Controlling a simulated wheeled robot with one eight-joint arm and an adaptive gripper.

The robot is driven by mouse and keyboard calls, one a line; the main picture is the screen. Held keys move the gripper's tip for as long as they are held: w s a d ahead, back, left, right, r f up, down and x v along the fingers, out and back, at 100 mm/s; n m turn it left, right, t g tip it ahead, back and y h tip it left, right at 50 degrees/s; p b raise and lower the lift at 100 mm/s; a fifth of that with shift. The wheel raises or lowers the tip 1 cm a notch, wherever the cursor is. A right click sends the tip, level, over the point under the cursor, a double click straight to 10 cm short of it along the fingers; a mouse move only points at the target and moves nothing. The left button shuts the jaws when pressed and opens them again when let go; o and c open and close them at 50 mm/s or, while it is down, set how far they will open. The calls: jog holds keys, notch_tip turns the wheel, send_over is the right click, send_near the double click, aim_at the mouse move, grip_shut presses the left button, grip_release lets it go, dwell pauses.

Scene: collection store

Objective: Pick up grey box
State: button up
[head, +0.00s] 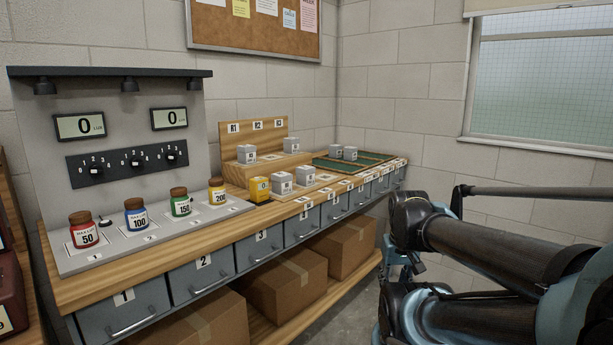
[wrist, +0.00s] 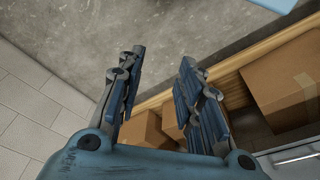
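Several small grey boxes show in the head view. Two stand on the raised wooden step, a left one (head: 246,153) and a right one (head: 290,144). Two more stand lower in front, one (head: 282,182) beside the yellow box and another (head: 305,174) to its right. Others stand on the green tray, one (head: 336,151) left of another (head: 350,153). The pictures do not tell which one is meant. My gripper (wrist: 160,85) shows in the wrist view with its two blue fingers apart and nothing between them. It hangs off the bench, above the floor.
A yellow box (head: 260,189) stands beside the front grey boxes. Lidded jars, including a red one (head: 83,230), stand on the left panel. The green tray (head: 370,157) lies at the right end. Drawers (head: 263,246) and cardboard boxes (head: 285,283) are below the bench top.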

aim_at(311, 170)
jog(key=shift+w, duration=0.3)
